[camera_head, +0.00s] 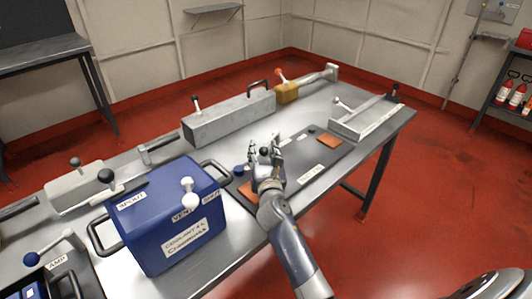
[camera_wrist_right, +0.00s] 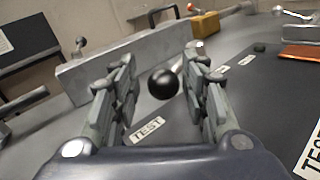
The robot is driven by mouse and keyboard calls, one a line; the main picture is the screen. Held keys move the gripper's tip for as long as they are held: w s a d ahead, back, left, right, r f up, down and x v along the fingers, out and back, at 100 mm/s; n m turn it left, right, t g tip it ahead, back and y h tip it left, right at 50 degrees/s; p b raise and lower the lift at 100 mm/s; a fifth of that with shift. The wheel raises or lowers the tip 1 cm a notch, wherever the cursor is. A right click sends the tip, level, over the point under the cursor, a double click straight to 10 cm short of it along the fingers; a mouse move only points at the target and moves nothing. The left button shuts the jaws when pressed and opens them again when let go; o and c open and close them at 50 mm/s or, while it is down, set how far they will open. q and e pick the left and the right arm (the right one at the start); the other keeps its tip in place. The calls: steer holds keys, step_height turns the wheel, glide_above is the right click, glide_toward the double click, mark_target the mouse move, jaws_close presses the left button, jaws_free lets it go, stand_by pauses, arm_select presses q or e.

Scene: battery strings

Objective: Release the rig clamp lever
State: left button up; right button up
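A lever with a black ball knob (camera_wrist_right: 163,83) rises from the dark test plate (camera_wrist_right: 255,100). The knob also shows in the head view (camera_head: 265,151). My right gripper (camera_head: 265,147) is over the left part of the plate. In the right wrist view its two fingers (camera_wrist_right: 160,88) stand apart on either side of the knob, with visible gaps, so it is open. The foot of the lever is partly hidden by the fingers. My left gripper is not in view.
A blue box (camera_head: 160,225) with white labels stands left of my right arm. A long grey block (camera_head: 230,118) and a yellow block (camera_head: 287,93) lie behind the plate. A grey tray (camera_head: 365,120) is at the right end. Orange pads (camera_head: 329,141) lie on the plate.

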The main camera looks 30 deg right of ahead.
steer(key=shift+f, duration=0.15)
steer(key=shift+d, duration=0.2)
steer(key=shift+s+f, duration=0.1)
steer(key=shift+s, duration=0.35)
steer(key=v, duration=1.1)
steer(key=shift+s+a+r, duration=0.1)
steer(key=shift+a+r, duration=0.15)
steer(key=shift+a, duration=0.1)
